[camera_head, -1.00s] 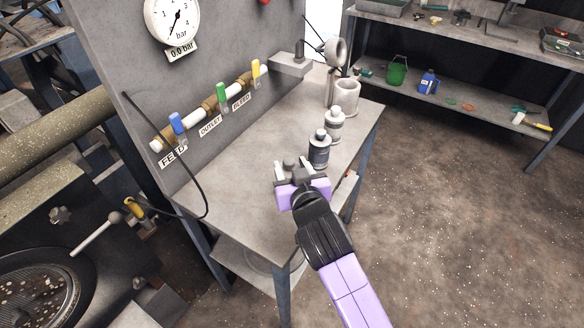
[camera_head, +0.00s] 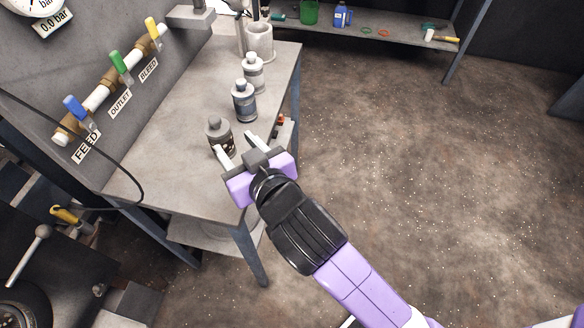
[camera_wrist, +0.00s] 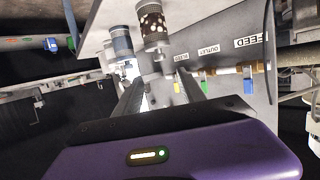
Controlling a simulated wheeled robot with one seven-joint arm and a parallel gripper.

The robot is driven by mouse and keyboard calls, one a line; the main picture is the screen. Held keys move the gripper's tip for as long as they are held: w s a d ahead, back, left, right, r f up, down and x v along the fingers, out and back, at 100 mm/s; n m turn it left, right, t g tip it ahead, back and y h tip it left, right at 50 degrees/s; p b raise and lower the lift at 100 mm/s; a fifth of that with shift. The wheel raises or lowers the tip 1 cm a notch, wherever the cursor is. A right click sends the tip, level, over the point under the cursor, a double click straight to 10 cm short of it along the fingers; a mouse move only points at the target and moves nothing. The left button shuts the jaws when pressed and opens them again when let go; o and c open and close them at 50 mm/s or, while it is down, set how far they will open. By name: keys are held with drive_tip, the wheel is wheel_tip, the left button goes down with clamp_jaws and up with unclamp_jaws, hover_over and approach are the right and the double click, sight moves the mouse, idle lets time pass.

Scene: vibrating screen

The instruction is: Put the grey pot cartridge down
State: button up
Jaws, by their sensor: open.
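The nearest grey pot cartridge (camera_head: 221,138), with a dark speckled band, stands upright on the bench top (camera_head: 165,165). It also shows in the wrist view (camera_wrist: 153,24), just beyond my fingertips. My gripper (camera_head: 235,145) is open and empty, with its two fingers apart at the bench's right edge. The fingers point at the speckled pot; contact is not visible. A second grey pot (camera_head: 244,103) with a blue-grey band stands behind it, and a third, paler pot (camera_head: 253,74) stands farther back.
A pale cup-like holder (camera_head: 259,42) stands at the bench's far end. The panel's blue (camera_head: 75,106), green (camera_head: 120,62) and yellow (camera_head: 153,28) valve handles line the left side. A lower shelf (camera_head: 195,232) is under the bench. Open floor lies to the right.

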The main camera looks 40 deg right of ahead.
drive_tip(key=s+f+n+y, duration=0.1)
drive_tip(key=s+f, duration=0.3)
drive_tip(key=s, duration=0.4)
drive_tip(key=s+f+n+y, duration=0.1)
drive_tip(key=s+f, duration=0.3)
drive_tip(key=s, duration=0.4)
drive_tip(key=d+v, duration=0.1)
drive_tip(key=v, duration=0.6)
drive_tip(key=d+f+v, duration=0.1)
drive_tip(key=v, duration=0.7)
drive_tip(key=shift+s+d+f, duration=0.25)
drive_tip(key=shift+s+d, duration=0.1)
drive_tip(key=shift+s, duration=0.15)
